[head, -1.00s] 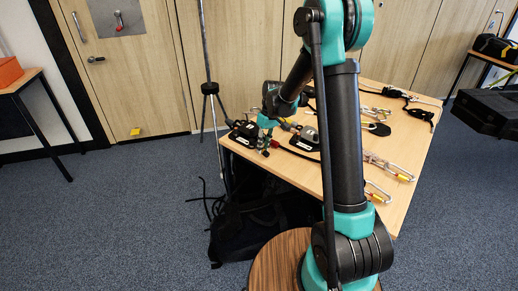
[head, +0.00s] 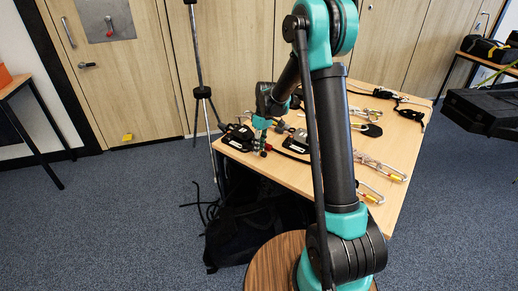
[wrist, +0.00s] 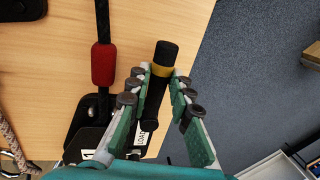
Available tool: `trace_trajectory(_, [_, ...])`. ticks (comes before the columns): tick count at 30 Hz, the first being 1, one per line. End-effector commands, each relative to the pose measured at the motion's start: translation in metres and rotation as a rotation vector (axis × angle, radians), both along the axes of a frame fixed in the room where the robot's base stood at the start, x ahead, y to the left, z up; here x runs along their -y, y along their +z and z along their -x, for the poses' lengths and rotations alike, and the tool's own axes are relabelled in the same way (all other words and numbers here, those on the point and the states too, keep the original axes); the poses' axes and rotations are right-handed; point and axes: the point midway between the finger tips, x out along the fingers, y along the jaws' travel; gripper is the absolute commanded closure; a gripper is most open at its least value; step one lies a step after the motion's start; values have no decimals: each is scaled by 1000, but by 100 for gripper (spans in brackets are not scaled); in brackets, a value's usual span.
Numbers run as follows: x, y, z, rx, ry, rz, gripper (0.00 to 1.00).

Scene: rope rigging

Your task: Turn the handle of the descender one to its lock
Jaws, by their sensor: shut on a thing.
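Descender one is a black plate (wrist: 92,138) in the wrist view, with a "1" label and a "LOAD" label on it, partly hidden by my gripper. Its handle (wrist: 166,52) is a black bar with a yellow band and points away from the plate, near the table edge. My gripper (wrist: 158,84) has its green fingers on both sides of this handle and is shut on it. In the head view my gripper (head: 261,146) is at the table's near left corner, beside a black device (head: 239,137). The handle cannot be made out there.
A black rope with a red sleeve (wrist: 103,64) runs up from the plate. The wooden table (head: 335,185) holds another black device (head: 299,141), metal connectors (head: 380,165) and other gear. A tripod (head: 203,92) stands behind the corner. A black bag (head: 250,225) lies below.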

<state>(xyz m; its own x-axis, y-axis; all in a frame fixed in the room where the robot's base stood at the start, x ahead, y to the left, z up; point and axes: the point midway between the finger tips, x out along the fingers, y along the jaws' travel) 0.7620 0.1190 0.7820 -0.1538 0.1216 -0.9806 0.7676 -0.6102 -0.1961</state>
Motion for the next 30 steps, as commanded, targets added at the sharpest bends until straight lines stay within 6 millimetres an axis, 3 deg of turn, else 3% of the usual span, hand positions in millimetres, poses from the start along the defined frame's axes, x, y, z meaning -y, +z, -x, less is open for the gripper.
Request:
trace_trajectory(1, [1, 0, -2, 3, -1, 1, 100])
trace_trajectory(2, [1, 0, -2, 3, -1, 1, 76])
trace_trajectory(6, [1, 0, -1, 2, -1, 1, 58])
trace_trajectory(15, [0, 1, -1, 2, -1, 1, 58])
trace_trajectory(19, [2, 10, -2, 1, -2, 0, 58])
trace_trajectory(30, [10, 80, -13, 2, -2, 1, 58])
